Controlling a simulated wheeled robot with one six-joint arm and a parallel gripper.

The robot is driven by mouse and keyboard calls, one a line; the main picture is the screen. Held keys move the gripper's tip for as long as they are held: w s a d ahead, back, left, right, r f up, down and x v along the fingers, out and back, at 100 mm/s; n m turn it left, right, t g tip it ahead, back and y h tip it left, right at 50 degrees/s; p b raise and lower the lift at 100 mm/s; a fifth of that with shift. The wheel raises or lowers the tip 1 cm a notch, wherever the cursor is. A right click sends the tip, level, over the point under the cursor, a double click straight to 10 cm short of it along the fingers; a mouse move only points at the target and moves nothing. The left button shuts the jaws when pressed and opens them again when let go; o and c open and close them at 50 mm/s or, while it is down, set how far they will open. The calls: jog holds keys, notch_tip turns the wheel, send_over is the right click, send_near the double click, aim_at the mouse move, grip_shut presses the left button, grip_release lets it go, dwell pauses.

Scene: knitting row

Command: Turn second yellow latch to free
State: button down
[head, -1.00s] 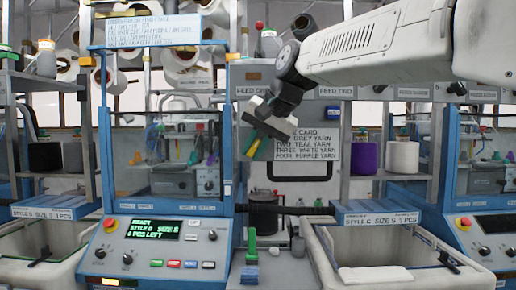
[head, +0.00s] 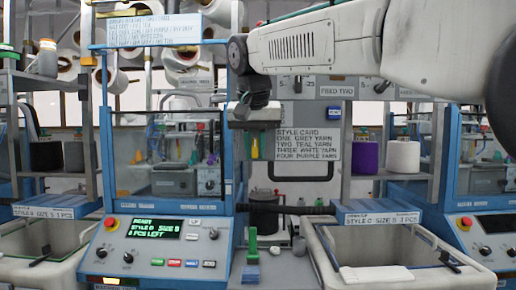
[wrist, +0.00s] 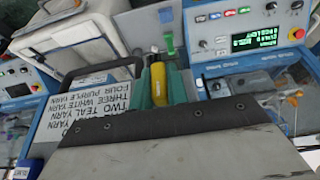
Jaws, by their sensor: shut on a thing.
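My gripper (head: 256,150) hangs in front of the blue-framed machine, just left of the style card. It is shut on a yellow-handled tool (wrist: 158,84) between two teal fingers in the wrist view. The tool's narrow far end looks dark or metallic, apart from any surface I can see. In the head view the tool (head: 255,147) is a small yellow piece pointing down. I cannot make out a yellow latch with certainty in either view.
The style card (head: 307,145) is on the grey panel to the right. A control panel (head: 155,243) with a lit screen stands lower left. Open bins (head: 42,215) flank the machine at left and right. A green-topped upright (head: 252,243) stands below the gripper.

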aim_at(254, 138)
jog(key=shift+f, duration=0.15)
jog(key=c, duration=1.4)
grip_release()
jog(key=shift+r, duration=0.3)
jog(key=v, duration=0.7)
jog(key=shift+s+r, duration=0.15)
jog(key=shift+s, duration=0.05)
